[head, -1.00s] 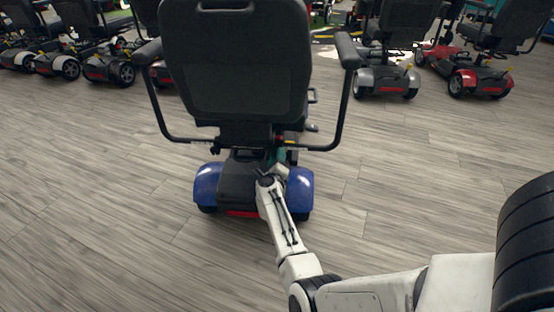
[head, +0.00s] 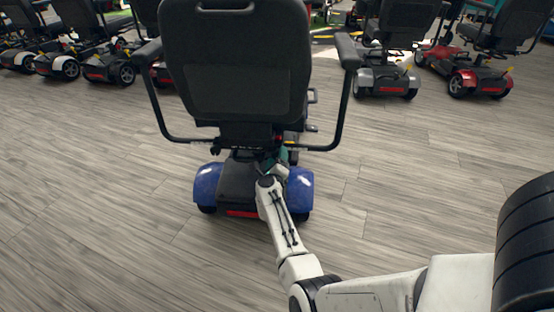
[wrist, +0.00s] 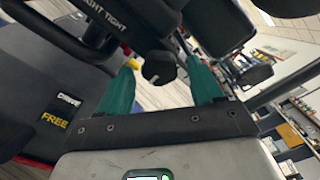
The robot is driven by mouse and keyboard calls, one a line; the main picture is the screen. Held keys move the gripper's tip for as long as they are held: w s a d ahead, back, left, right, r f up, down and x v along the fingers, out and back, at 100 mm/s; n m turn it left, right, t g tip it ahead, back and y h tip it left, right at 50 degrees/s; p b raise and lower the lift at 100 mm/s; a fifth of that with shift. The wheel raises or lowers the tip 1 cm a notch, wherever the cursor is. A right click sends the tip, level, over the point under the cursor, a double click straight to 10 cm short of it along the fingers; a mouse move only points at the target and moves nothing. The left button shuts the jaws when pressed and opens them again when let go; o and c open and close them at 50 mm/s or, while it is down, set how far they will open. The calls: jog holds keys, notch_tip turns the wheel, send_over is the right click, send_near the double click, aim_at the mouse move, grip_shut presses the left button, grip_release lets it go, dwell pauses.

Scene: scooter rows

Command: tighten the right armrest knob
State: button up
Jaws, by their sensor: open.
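The blue scooter (head: 207,184) stands with its back to me, black seat and two armrests above. In the wrist view a black knob (wrist: 159,68) sits between the tips of my gripper's two teal fingers. My gripper (wrist: 160,66) is open, and a gap shows on each side of the knob. A dark part above left bears white lettering ending in "GHT TIGHT" (wrist: 105,14). In the head view my gripper (head: 277,160) is low under the seat back, partly hidden by my wrist.
The right armrest (head: 347,50) and its bent black tube rise right of the seat. Parked scooters stand at the back left, and a grey scooter (head: 384,80) and a red one (head: 470,78) at the back right. Wooden floor (head: 420,190) is clear around the blue scooter.

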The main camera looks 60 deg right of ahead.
jog(key=p+v, duration=0.5)
jog(key=v, duration=0.5)
jog(key=shift+s+a, duration=0.15)
jog(key=shift+a, duration=0.2)
